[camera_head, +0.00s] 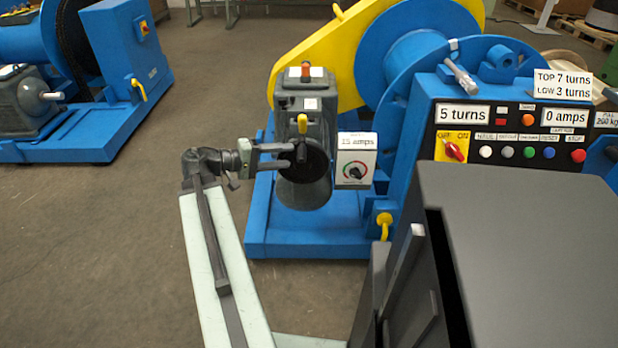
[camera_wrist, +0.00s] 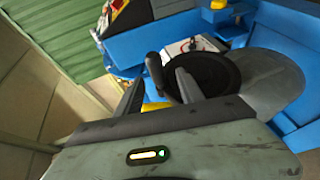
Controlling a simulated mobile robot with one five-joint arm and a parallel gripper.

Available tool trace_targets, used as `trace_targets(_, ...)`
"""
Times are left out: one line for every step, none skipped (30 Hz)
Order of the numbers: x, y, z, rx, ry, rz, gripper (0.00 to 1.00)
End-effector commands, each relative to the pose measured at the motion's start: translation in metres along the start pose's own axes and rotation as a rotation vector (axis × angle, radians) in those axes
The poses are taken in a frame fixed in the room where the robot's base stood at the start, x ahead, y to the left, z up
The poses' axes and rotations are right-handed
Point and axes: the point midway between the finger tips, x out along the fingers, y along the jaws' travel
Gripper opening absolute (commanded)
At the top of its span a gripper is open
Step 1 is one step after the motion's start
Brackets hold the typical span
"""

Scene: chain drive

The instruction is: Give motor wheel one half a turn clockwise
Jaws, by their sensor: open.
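The motor wheel (camera_head: 308,164) is a black disc on the near end of the grey motor (camera_head: 305,195), with a dark crank handle (camera_head: 301,152) standing out from it. My gripper (camera_head: 288,156) is open at the left side of the wheel, its fingers pointing at the handle. In the wrist view the wheel (camera_wrist: 205,76) lies beyond the right finger. The handle (camera_wrist: 153,66) shows between the two fingertips of my gripper (camera_wrist: 158,82). I cannot tell whether a finger touches it.
A dial box reading 15 amps (camera_head: 356,163) sits right of the wheel. The control panel (camera_head: 512,128) shows 5 turns and 0 amps. A dark grey cabinet (camera_head: 530,230) fills the lower right. Floor (camera_head: 90,240) is clear on the left, before another blue machine (camera_head: 125,60).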

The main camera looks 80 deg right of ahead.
Motion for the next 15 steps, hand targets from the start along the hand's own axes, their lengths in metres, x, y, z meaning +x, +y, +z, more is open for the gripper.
trace_targets(0.009, -0.001, 0.003, 0.004, -0.012, 0.017, 0.45)
trace_targets(0.011, 0.001, 0.004, 0.005, -0.015, 0.024, 0.45)
trace_targets(0.011, 0.003, 0.004, 0.005, -0.017, 0.028, 0.45)
trace_targets(0.011, 0.004, 0.004, 0.005, -0.017, 0.029, 0.45)
trace_targets(0.011, 0.005, 0.004, 0.005, -0.017, 0.029, 0.45)
trace_targets(0.013, 0.005, 0.004, 0.005, -0.017, 0.029, 0.45)
trace_targets(0.015, 0.005, 0.004, 0.005, -0.017, 0.028, 0.45)
trace_targets(0.018, 0.005, 0.004, 0.005, -0.017, 0.028, 0.45)
trace_targets(0.024, 0.004, 0.004, 0.006, -0.018, 0.028, 0.45)
trace_targets(0.03, 0.004, 0.005, 0.006, -0.019, 0.028, 0.45)
trace_targets(0.035, 0.004, 0.005, 0.006, -0.018, 0.028, 0.45)
trace_targets(0.043, 0.004, 0.005, 0.006, -0.018, 0.028, 0.45)
trace_targets(0.049, 0.004, 0.005, 0.006, -0.019, 0.027, 0.45)
trace_targets(0.055, 0.004, 0.005, 0.005, -0.018, 0.027, 0.45)
trace_targets(0.062, 0.004, 0.005, 0.005, -0.018, 0.027, 0.45)
